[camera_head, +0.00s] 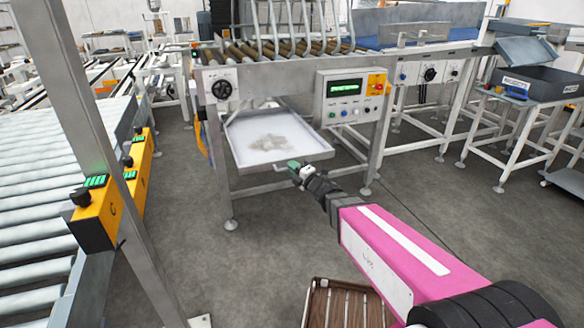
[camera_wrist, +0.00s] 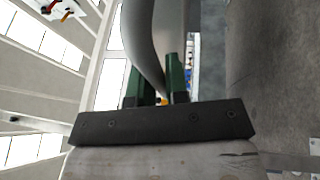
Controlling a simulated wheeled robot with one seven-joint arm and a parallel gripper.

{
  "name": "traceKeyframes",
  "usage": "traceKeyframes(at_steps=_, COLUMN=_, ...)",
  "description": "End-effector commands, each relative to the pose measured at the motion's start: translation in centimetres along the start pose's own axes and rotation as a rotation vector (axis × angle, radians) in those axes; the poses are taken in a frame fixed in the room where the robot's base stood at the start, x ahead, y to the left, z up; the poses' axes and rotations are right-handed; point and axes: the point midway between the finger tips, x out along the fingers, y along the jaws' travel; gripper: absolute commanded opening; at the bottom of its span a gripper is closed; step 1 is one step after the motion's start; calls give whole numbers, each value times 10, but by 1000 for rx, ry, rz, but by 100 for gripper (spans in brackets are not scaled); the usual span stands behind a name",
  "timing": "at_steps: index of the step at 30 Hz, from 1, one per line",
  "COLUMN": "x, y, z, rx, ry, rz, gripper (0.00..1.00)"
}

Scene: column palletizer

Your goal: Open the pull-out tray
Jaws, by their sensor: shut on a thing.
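The pull-out tray (camera_head: 240,147) is a shallow light-grey tray under the roller conveyor frame. It stands out from the frame toward me, with a greyish patch of loose material on its floor. My gripper (camera_head: 297,168) is at the tray's front right edge. In the wrist view my gripper's green fingers (camera_wrist: 160,88) are shut on a smooth, curved grey bar, which looks like the tray handle (camera_wrist: 152,50). In the head view the handle is mostly hidden by my gripper.
A control panel (camera_head: 351,97) with a green display is mounted above and right of the tray. A leaning grey post (camera_head: 95,130) and yellow button boxes (camera_head: 92,212) stand at the left. A brown slatted crate (camera_head: 345,302) lies on the floor below my arm. Floor before the tray is clear.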

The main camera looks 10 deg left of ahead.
Motion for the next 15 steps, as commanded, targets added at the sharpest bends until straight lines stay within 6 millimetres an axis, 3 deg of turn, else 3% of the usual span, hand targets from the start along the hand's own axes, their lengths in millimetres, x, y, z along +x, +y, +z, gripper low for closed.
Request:
traceKeyframes(at_steps=4, x=1, y=-1, z=1, rx=0, ry=-2, rz=-2, gripper=0)
traceKeyframes(at_steps=5, x=1, y=-1, z=1, rx=0, ry=-2, rz=-2, gripper=21)
traceKeyframes(at_steps=6, x=1, y=-1, z=1, rx=0, ry=-2, rz=-2, gripper=34)
traceKeyframes(at_steps=7, x=1, y=-1, z=1, rx=0, ry=-2, rz=-2, gripper=40)
traceKeyframes(at_steps=15, x=-1, y=-1, z=1, rx=0, ry=-1, rz=-1, gripper=40)
